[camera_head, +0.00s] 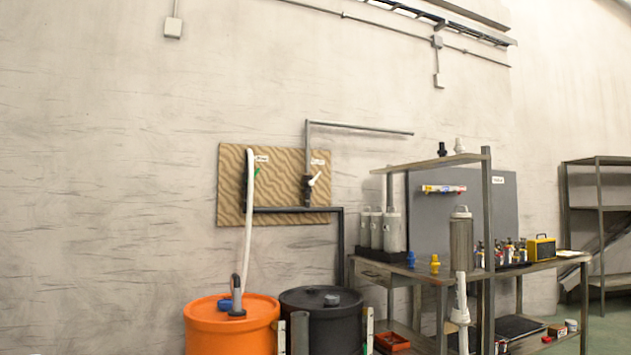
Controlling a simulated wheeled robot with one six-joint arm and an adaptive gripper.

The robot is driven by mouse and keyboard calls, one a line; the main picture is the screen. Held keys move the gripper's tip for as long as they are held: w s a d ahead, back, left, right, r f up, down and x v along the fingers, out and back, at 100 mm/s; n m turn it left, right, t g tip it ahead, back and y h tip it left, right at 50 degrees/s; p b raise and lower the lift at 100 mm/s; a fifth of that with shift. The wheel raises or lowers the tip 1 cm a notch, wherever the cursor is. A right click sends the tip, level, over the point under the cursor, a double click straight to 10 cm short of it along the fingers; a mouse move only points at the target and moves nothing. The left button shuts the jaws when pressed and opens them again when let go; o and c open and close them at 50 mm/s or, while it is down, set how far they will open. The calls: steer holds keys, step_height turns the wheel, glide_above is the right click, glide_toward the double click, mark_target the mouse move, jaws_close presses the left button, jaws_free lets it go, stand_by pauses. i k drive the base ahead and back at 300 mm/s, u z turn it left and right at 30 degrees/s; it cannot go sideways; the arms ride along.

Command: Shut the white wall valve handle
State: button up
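A tan, wavy-patterned board (285,160) is fixed to the wall left of the middle. On its right part is a dark valve body (307,190) on a vertical pipe. Its small white handle (314,179) sticks out to the right, tilted upward, below a small white label. A second fitting with a green part (257,172) sits at the board's left, partly behind a white hose. My gripper is not in this view.
An orange drum (232,335) and a black drum (320,332) stand below the board. The white hose (249,220) runs down to the orange drum. A workbench (370,272) with bottles and tools stands at the right. Dark shelving (598,208) is at the far right.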

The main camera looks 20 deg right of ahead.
mark_target(312, 183)
steer(key=z, duration=0.35)
steer(key=i, duration=0.4)
steer(key=z, duration=1)
steer(key=i, duration=1.65)
steer(key=u, duration=0.2)
